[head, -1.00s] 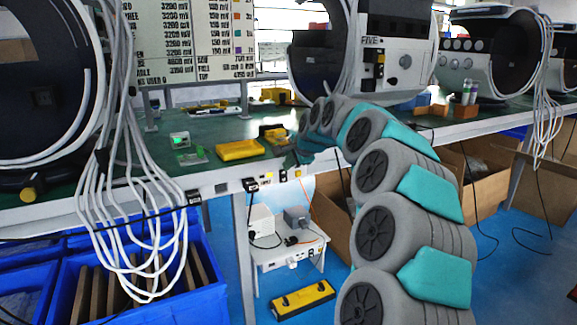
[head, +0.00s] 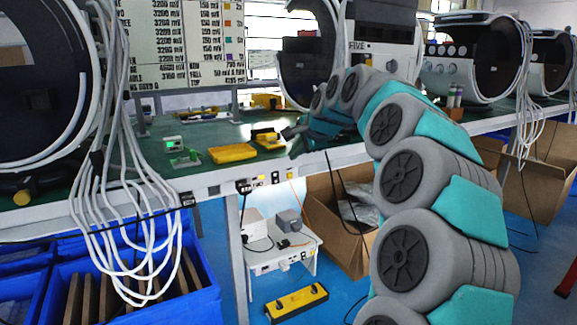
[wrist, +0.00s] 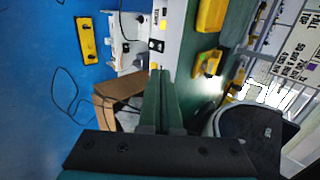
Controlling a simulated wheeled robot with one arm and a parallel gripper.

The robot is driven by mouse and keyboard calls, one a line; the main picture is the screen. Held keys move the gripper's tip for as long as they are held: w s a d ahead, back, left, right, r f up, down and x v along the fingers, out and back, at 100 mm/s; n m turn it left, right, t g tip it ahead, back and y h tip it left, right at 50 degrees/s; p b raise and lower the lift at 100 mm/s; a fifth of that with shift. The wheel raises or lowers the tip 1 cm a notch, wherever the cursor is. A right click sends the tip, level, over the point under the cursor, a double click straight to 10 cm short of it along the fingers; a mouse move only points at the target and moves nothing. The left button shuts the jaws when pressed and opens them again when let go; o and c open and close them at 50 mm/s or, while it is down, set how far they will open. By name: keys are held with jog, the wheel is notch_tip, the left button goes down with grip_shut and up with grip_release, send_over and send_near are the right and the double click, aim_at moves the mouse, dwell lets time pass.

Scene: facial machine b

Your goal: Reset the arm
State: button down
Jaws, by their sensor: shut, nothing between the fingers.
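My arm, grey with teal covers, arches up from the lower right in the head view and reaches over the front edge of the green bench (head: 215,135). My gripper (head: 290,135) is at its far end, small and dark, close to the bench edge and right of the yellow tools. In the wrist view my gripper (wrist: 163,75) shows its two dark green fingers together with nothing between them. They point over the white front edge of the bench (wrist: 172,35).
A yellow block (head: 232,153) and a small green device (head: 184,158) lie on the bench. Round white machines (head: 470,55) stand along it. White cables (head: 130,210) hang at left above a blue crate (head: 190,300). Cardboard boxes (head: 335,225) and a yellow-black bar (head: 297,302) are on the floor.

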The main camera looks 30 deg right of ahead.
jog(key=shift+v, duration=1.05)
jog(key=shift+w+r, duration=0.1)
jog(key=shift+w, duration=0.05)
jog(key=s+a+f+n+g+y, duration=0.1)
jog(key=s+a+f+n+g, duration=0.2)
jog(key=s+a+f+n, duration=0.45)
jog(key=s+a+f+n+g, duration=0.2)
jog(key=s+a+f, duration=0.3)
jog(key=s+a, duration=0.55)
jog(key=s+a+f+n+g, duration=0.1)
jog(key=s+f, duration=0.3)
jog(key=s, duration=0.4)
jog(key=s+a+f+n+g+h, duration=0.1)
jog(key=s+a+f+n+g, duration=0.1)
jog(key=s, duration=0.7)
jog(key=s+a+f+n+g, duration=0.1)
jog(key=s+f+n+g, duration=0.2)
jog(key=s+f+n, duration=0.2)
jog(key=s+f, duration=0.3)
jog(key=s, duration=0.1)
jog(key=shift+s+a, duration=0.25)
jog(key=shift+a, duration=0.05)
